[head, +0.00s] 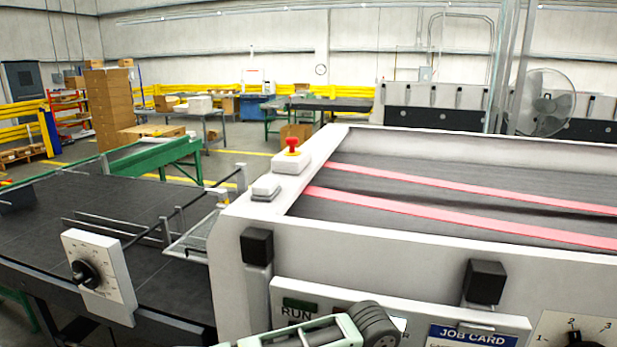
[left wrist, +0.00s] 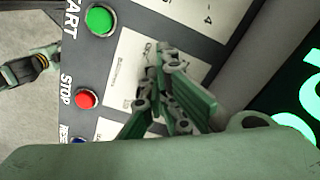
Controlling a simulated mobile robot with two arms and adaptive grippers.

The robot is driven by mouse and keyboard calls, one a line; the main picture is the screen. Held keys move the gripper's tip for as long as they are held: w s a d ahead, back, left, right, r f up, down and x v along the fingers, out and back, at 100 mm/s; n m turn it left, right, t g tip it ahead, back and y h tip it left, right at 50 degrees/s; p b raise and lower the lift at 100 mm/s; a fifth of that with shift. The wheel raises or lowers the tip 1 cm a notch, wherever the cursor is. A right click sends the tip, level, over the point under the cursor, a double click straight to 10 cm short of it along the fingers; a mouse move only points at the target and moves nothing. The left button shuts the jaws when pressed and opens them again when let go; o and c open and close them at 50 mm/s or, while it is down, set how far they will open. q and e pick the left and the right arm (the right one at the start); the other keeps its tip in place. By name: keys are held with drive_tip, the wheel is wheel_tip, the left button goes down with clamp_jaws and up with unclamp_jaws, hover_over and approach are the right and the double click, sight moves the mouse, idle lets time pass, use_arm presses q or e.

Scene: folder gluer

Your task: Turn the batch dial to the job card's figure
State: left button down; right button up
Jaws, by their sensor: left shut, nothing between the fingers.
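The job card (head: 472,336) shows its blue heading at the bottom edge of the head view; its figure is cut off. A white dial plate (head: 545,328) with a dark knob (head: 583,340) and the marks 1, 2 and 3 is partly in view at the bottom right. In the left wrist view, my left gripper (left wrist: 162,80) is shut and empty in front of a panel with pale plates. A plate with a mark 4 (left wrist: 205,20) shows near the top. The fingers hide part of the plate behind them.
The left wrist view shows a green START button (left wrist: 99,19), a red STOP button (left wrist: 86,98) and a lit green display (left wrist: 305,105). In the head view, another dial plate (head: 112,262) stands at the left, and a red emergency button (head: 292,145) tops the machine.

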idle(0.3)
use_arm(q)
drive_tip(key=shift+w+a+p, duration=0.15)
drive_tip(key=shift+a+p, duration=0.1)
drive_tip(key=shift+p, duration=0.3)
drive_tip(key=shift+r+p, duration=0.45)
drive_tip(key=shift+r, duration=0.45)
wheel_tip(320, 180, up, 4)
drive_tip(key=shift+a+r, duration=0.1)
